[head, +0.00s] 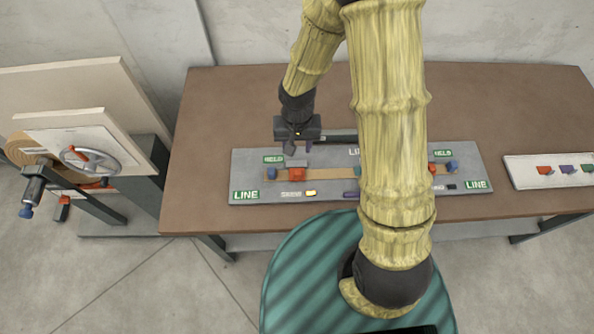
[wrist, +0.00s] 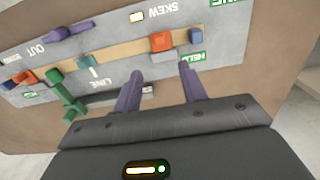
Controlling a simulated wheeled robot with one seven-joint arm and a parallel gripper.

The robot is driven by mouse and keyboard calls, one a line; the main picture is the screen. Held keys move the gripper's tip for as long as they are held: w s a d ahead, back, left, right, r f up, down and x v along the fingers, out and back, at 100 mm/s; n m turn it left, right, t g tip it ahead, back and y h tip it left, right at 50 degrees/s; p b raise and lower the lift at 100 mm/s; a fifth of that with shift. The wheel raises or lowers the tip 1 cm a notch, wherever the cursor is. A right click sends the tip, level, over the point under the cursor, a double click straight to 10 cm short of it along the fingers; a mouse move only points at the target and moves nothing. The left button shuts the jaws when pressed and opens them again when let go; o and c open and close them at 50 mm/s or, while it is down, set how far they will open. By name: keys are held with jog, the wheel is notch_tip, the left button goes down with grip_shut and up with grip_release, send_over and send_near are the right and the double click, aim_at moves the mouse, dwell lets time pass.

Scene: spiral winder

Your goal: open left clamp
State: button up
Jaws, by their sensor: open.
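The left clamp is an orange-red block (head: 297,174) with a grey piece (head: 296,161) beside it, near the left end of the grey panel (head: 240,166). In the wrist view the orange-red block (wrist: 162,43) is ahead of the fingers, its grey piece (wrist: 166,57) on the near side. My gripper (head: 299,149) is over the panel's back edge, just behind the clamp. In the wrist view its two purple fingers (wrist: 160,72) are apart with nothing between them, and no contact with the clamp shows.
A blue block (head: 272,172) is left of the clamp. A tan strip (head: 335,176) runs along the panel. A green lever (wrist: 65,95) and a dark bar stand near the fingers. My arm hides part of the panel's right half. A handwheel machine (head: 90,160) stands left.

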aim_at(297, 173)
notch_tip(297, 173, down, 15)
jog(key=shift+f+p, duration=0.15)
jog(key=shift+p, duration=0.4)
grip_shut()
